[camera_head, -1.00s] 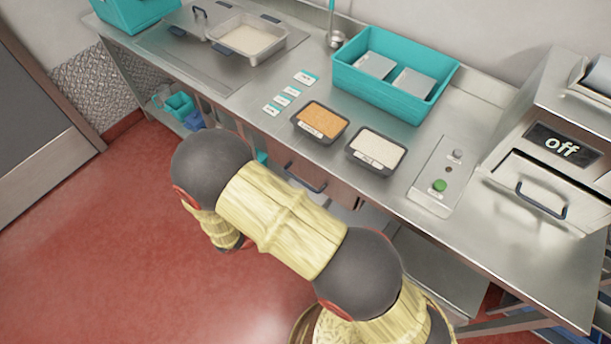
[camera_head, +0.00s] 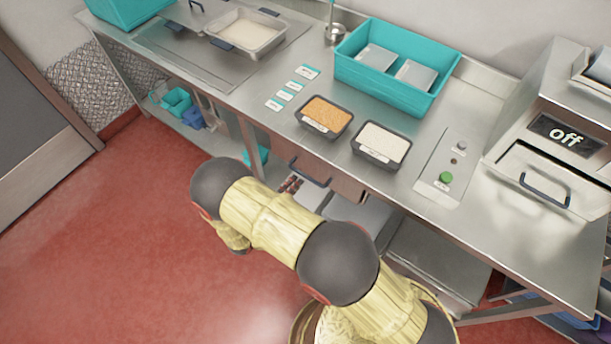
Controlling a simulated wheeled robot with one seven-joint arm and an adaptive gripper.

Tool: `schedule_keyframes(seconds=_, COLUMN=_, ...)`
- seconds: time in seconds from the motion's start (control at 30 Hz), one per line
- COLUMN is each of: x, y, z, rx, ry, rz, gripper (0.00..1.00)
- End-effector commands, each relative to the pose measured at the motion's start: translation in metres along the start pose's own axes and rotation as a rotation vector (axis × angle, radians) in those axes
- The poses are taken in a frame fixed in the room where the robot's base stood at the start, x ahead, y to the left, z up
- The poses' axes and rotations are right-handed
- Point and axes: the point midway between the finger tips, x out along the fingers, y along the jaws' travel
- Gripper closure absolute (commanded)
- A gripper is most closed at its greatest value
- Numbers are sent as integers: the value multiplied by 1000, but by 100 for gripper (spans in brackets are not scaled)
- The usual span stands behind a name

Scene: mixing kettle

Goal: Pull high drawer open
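The high drawer (camera_head: 347,187) is a wood-brown front under the steel counter, with a dark bar handle (camera_head: 311,173) near its left end. The drawer looks shut, but my arm hides part of the space in front of it. My arm, yellow with dark grey joints, bends across the lower middle of the view. Small dark and reddish pieces show just left of and below the handle, above my arm. They may be the tips of my gripper, but I cannot tell. The rest of my gripper is hidden, and no grip on the handle can be made out.
On the counter (camera_head: 470,215) stand a black tray of orange grains (camera_head: 327,113), a black tray of white grains (camera_head: 382,140) and a teal crate (camera_head: 372,85). A machine reading "off" (camera_head: 565,135) is at right. The red floor (camera_head: 120,240) is clear at left.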

Motion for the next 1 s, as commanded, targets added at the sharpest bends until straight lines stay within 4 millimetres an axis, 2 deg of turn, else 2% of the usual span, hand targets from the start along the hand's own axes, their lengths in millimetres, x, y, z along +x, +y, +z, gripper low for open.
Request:
schedule_keyframes(seconds=0.23, x=40, y=1, z=-2, rx=3, ry=7, rz=1, gripper=74)
schedule_keyframes(seconds=0.43, x=62, y=1, z=-2, rx=3, ry=4, rz=1, gripper=74)
schedule_keyframes(seconds=0.6, x=69, y=0, z=-1, rx=3, ry=3, rz=1, gripper=74)
schedule_keyframes(seconds=0.83, x=69, y=0, z=-1, rx=4, ry=2, rz=1, gripper=75)
schedule_keyframes(seconds=1.0, x=69, y=0, z=-1, rx=4, ry=3, rz=1, gripper=84)
